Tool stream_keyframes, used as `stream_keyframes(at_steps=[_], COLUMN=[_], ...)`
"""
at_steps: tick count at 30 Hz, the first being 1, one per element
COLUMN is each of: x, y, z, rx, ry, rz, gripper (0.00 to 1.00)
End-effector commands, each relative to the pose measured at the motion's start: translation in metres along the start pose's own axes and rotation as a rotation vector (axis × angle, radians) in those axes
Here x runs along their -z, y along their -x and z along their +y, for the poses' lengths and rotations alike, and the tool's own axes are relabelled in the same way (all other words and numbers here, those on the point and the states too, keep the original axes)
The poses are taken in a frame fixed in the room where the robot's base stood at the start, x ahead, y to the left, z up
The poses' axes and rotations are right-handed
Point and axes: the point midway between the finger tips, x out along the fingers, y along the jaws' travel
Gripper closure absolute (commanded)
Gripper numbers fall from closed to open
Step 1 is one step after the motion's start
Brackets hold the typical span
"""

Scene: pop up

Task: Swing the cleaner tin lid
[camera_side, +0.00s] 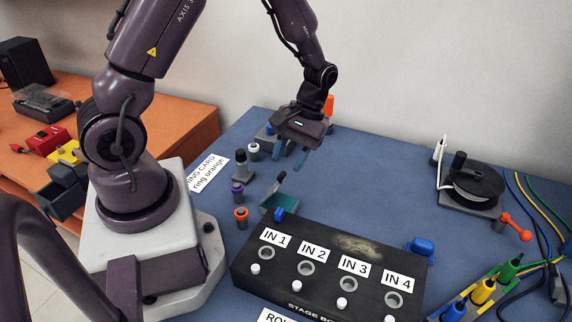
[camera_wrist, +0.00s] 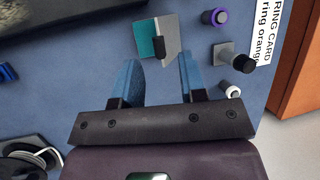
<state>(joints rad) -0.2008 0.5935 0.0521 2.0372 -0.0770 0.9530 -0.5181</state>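The cleaner tin looks like a small grey and teal box (camera_side: 285,203) on the blue mat behind the stage box. A thin panel with a dark tip, seemingly its lid (camera_side: 273,193), stands up tilted at its left side. In the wrist view the tin (camera_wrist: 145,40) shows a teal part beside a pale grey part, with a dark knob between them. My gripper (camera_side: 288,164) is open and empty, above and behind the tin. In the wrist view its blue fingers (camera_wrist: 158,62) point toward the tin, with the knob roughly in line with the gap. No contact shows.
The black stage box (camera_side: 330,265) stands in front. Purple (camera_side: 237,190) and orange (camera_side: 241,215) ringed connectors, a grey-black plug (camera_side: 240,163) and a white-ringed connector (camera_side: 253,151) stand left of the tin. A cable reel (camera_side: 472,182) is at right. The mat between is clear.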

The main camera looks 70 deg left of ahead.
Motion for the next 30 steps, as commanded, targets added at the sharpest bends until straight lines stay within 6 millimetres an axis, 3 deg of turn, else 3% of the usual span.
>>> stream_keyframes(at_steps=[6,15,16,21,30], x=[0.0,0.0,0.0,0.0,0.0], y=[-0.021,-0.023,-0.023,-0.023,-0.022], z=[0.0,0.0,0.0,0.0,-0.001], rx=[0.001,-0.001,-0.001,-0.001,-0.011], ry=[-0.001,-0.001,-0.001,-0.001,-0.004], rz=[-0.002,0.001,0.001,0.001,0.001], gripper=[0.62,0.62,0.64,1.0,1.0])
